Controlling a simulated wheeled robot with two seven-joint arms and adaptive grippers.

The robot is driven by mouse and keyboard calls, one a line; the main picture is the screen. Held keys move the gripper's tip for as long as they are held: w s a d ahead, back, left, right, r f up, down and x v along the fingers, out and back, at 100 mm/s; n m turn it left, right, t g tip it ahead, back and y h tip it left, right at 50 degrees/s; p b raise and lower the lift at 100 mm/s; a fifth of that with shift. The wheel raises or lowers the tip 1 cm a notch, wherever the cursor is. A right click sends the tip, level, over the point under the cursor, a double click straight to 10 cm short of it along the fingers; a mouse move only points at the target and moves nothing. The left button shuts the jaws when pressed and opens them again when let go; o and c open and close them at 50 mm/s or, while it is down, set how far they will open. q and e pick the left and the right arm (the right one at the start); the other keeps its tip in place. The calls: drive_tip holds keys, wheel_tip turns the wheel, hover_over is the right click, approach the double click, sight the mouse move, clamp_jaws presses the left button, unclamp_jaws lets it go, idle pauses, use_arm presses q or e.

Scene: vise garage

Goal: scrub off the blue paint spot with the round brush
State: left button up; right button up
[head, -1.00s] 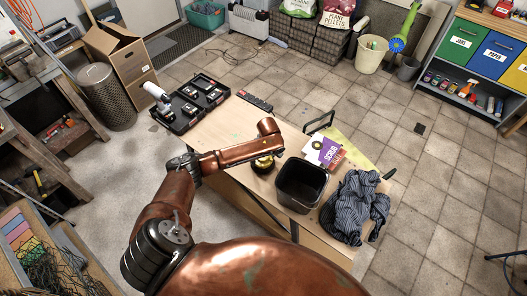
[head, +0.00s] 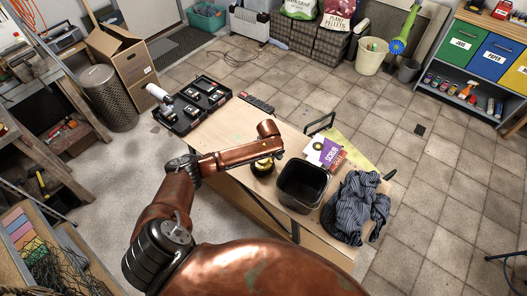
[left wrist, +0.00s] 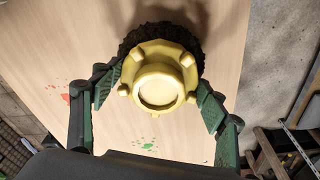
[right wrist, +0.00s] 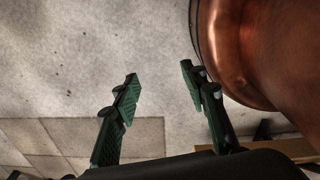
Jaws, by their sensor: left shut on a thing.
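The round brush (left wrist: 158,80) has a yellow knobbed body and dark bristles. My left gripper (left wrist: 156,92) is shut on it, with one green finger on each side. In the head view the brush (head: 263,168) is at the end of my left arm, over the wooden table (head: 215,132), left of a black bin. I cannot tell whether its bristles touch the wood. A green spot (left wrist: 148,146) and a red spot (left wrist: 64,97) show on the tabletop in the left wrist view. No blue spot is visible. My right gripper (right wrist: 160,78) is open and empty above the floor.
The black bin (head: 303,184), a striped cloth (head: 357,207) and a purple-and-white scrub box (head: 324,151) crowd the table's right part. A black tray (head: 190,104) with several items is at its far left, near a dark remote-like object (head: 257,103). The wood between is mostly clear.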

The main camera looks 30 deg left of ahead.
use_arm(q)
drive_tip(key=r, duration=0.1)
drive_tip(key=r+p, duration=0.1)
drive_tip(key=w+d+r+p, duration=0.1)
drive_tip(key=shift+w, duration=0.1)
drive_tip(key=shift+r+p, duration=0.4)
drive_tip(key=shift+p, duration=0.1)
drive_tip(key=shift+r+p, duration=0.3)
drive_tip(key=shift+p, duration=0.05)
drive_tip(key=shift+r+p, duration=0.95)
drive_tip(key=shift+p, duration=0.15)
drive_tip(key=shift+r+p, duration=0.3)
drive_tip(key=shift+p, duration=0.05)
drive_tip(key=shift+r, duration=0.2)
drive_tip(key=shift+f, duration=0.1)
use_arm(e)
drive_tip(key=w+r, duration=0.3)
drive_tip(key=r, duration=0.4)
drive_tip(key=shift+a+r+t, duration=0.2)
drive_tip(key=shift+r+t, duration=0.1)
drive_tip(key=shift+r, duration=0.05)
drive_tip(key=shift+w, duration=0.1)
